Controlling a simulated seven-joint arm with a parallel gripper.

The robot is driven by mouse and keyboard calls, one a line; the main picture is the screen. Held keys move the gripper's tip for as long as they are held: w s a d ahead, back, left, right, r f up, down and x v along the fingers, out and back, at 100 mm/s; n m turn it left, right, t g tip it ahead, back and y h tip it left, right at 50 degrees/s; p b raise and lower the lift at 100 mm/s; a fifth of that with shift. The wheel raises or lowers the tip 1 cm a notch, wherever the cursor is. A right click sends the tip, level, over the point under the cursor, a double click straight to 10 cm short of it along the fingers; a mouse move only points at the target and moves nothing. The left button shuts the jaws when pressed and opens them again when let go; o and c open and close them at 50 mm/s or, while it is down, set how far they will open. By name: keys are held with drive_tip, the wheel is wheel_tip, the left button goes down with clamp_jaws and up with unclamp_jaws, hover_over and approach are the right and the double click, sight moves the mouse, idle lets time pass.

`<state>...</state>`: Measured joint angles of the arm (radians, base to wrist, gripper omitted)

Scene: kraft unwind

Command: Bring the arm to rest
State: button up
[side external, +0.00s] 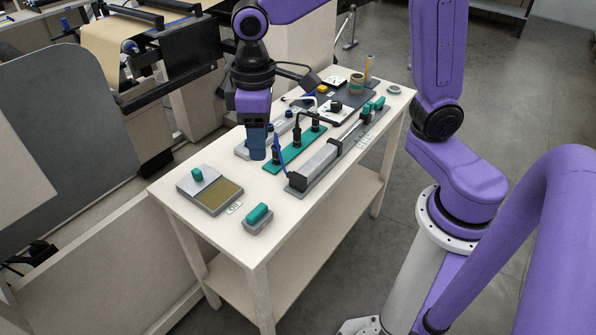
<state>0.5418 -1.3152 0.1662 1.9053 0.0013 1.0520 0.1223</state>
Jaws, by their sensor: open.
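My gripper (257,150) hangs pointing down above the left-middle part of the white table (170,191). It is open, and I see nothing held in it. Its fingers show small and partly merge into one dark blue shape. In the picture it overlaps the near end of a grey block fixture and stands beside the green plate (286,162). I cannot tell its exact height above the table.
A grey tray (208,204) with a teal knob and a small grey block with a teal top (258,214) stand at the near end. A long grey actuator (318,163) lies along the right side. A cup (357,84) stands at the far end. Kraft roll machinery (112,47) is behind.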

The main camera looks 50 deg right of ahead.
drive_tip(key=s+d+f+n, duration=0.1)
drive_tip(key=s+d+n, duration=0.1)
drive_tip(key=s+d, duration=0.3)
drive_tip(key=s+d+f+n, duration=0.1)
drive_tip(key=s+d+n, duration=0.2)
drive_tip(key=s, duration=1)
drive_tip(key=d, duration=0.2)
drive_tip(key=shift+s+d+f, duration=0.25)
drive_tip(key=shift+d+f, duration=0.05)
drive_tip(key=shift+f, duration=0.1)
